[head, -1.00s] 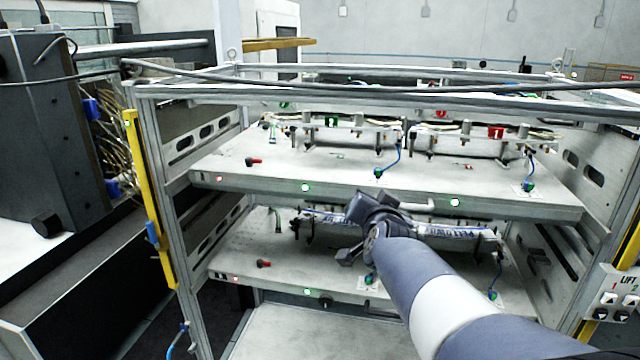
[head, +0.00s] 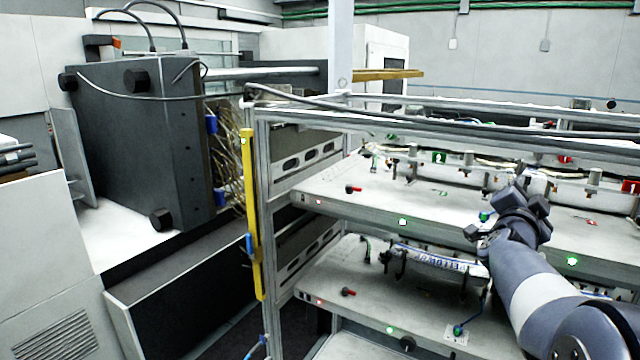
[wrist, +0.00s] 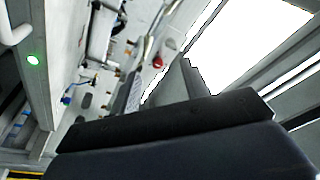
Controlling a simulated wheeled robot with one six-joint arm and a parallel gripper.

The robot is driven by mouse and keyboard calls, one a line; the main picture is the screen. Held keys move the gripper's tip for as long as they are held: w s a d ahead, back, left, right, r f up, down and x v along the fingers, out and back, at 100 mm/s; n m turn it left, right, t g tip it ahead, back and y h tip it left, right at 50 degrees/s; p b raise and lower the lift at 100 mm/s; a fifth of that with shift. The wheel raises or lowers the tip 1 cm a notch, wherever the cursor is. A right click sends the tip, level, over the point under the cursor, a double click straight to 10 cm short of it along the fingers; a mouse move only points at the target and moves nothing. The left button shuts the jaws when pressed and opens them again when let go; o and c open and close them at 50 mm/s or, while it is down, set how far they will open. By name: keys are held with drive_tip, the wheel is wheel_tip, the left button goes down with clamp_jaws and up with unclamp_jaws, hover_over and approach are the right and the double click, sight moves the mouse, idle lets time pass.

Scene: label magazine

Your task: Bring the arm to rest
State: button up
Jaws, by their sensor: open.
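My arm reaches in from the lower right of the head view, in front of the two-level label magazine. My gripper (head: 474,236) is small and dark there, near the front edge of the upper shelf (head: 345,203). The lower shelf (head: 330,290) lies below and partly behind my arm. Whether the gripper touches the shelf edge cannot be told.
A yellow upright bar (head: 251,215) stands at the frame's left front post. A large dark machine block (head: 135,140) with cables is further left. A black cable (head: 400,108) runs along the frame top. Label units with green and red tags sit on the upper shelf.

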drive_tip(key=shift+w+d+r+m+g+h, duration=0.25)
drive_tip(key=shift+d+m+h, duration=0.3)
drive_tip(key=shift+d, duration=0.3)
drive_tip(key=shift+w+d+r+m+g+h, duration=0.1)
drive_tip(key=shift+d+r+m+g+h, duration=0.25)
drive_tip(key=shift+d+m+h, duration=0.35)
drive_tip(key=shift+w+d+r+m+g+h, duration=0.2)
drive_tip(key=shift+d+r+m+h, duration=0.2)
drive_tip(key=shift+d, duration=0.55)
